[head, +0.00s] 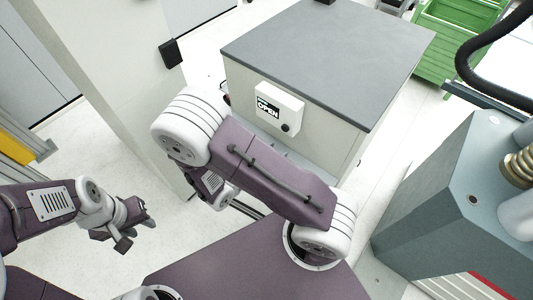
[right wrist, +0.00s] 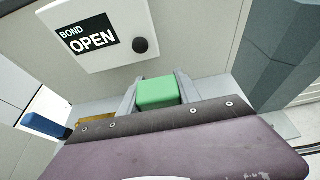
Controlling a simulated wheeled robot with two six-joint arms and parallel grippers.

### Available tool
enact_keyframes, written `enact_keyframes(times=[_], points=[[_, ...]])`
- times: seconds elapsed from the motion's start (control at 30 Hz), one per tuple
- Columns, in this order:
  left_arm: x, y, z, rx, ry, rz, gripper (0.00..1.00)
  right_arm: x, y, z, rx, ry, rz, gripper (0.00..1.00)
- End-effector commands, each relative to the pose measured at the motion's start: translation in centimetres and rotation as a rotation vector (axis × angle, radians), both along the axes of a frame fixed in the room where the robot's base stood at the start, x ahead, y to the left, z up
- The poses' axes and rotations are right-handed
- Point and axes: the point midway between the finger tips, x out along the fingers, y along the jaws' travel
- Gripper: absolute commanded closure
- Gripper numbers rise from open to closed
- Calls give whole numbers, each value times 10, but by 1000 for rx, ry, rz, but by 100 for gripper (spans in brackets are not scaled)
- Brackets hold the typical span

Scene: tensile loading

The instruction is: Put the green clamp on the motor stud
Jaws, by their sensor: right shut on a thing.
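The green clamp (right wrist: 157,93) shows in the right wrist view as a green block. My right gripper (right wrist: 158,88) is shut on it, with one grey finger on each side. In the head view my right arm covers this gripper and the clamp. My left gripper (head: 138,231) is at the lower left of the head view, over the floor, with its fingers apart and nothing visible between them. I cannot make out the motor stud in either view.
A cabinet with a grey top (head: 330,50) carries a white box (head: 280,108) reading "OPEN", with a black knob. A large grey machine (head: 450,200) stands at the right. A green crate (head: 455,40) is at the back right. A blue object (right wrist: 45,126) lies left of the clamp.

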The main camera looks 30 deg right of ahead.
Motion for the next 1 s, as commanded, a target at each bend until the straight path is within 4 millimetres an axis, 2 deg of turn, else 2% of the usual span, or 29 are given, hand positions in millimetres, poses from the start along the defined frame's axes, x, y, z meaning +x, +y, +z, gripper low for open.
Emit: enact_keyframes(times=[0.03,0.2,0.33,0.53,0.7,0.77,1.0], points=[[0,0,-3,0,0,0,64,13,-6,-11,-1,0,-9,100],[0,0,-6,0,0,0,64,57,-19,-38,-1,0,-5,100],[0,0,-7,0,0,0,64,77,-25,-49,0,-2,-4,100],[0,0,-8,0,0,0,64,84,-27,-55,-1,0,0,100],[0,0,-12,0,0,0,64,84,-27,-85,-2,2,0,100],[0,0,-12,0,0,0,64,84,-27,-91,-2,2,0,100],[0,0,-12,0,0,0,64,84,-26,-93,-1,0,0,100]])
